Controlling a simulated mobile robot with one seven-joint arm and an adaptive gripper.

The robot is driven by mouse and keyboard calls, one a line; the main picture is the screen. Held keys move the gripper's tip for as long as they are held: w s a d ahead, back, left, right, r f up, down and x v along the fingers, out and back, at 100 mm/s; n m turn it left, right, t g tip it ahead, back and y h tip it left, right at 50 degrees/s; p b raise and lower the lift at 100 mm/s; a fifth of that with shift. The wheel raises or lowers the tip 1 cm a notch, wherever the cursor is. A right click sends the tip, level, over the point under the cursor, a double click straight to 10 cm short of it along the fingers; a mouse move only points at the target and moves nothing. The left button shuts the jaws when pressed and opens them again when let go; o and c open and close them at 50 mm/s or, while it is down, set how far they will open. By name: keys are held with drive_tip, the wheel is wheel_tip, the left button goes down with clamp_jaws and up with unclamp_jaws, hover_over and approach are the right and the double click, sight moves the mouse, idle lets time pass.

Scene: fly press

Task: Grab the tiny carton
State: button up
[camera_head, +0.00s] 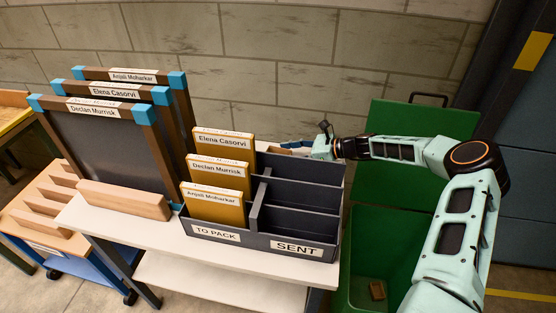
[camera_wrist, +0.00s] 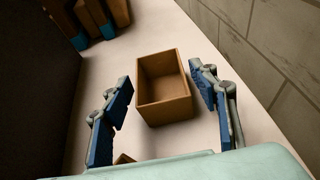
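A tiny open-topped brown carton (camera_wrist: 178,108) stands on the white surface in the wrist view. My gripper (camera_wrist: 161,77) is open, with one blue-padded finger on each side of the carton. Gaps show between the carton and both fingers, and I see no contact. In the head view my gripper (camera_head: 325,140) is low behind the dark sorter. A bit of tan (camera_head: 296,145) shows beside it over the sorter's back edge; it may be the carton, mostly hidden.
The dark sorter (camera_head: 262,242), marked TO PACK and SENT, holds three name-labelled packets on its left side. Framed boards (camera_head: 102,150) stand left of it. A green bin (camera_head: 378,243) is at right. A brick wall (camera_wrist: 265,40) runs close by. A small brown piece (camera_wrist: 124,158) shows near my wrist.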

drive_tip(key=c, duration=0.6)
drive_tip(key=shift+r, duration=0.15)
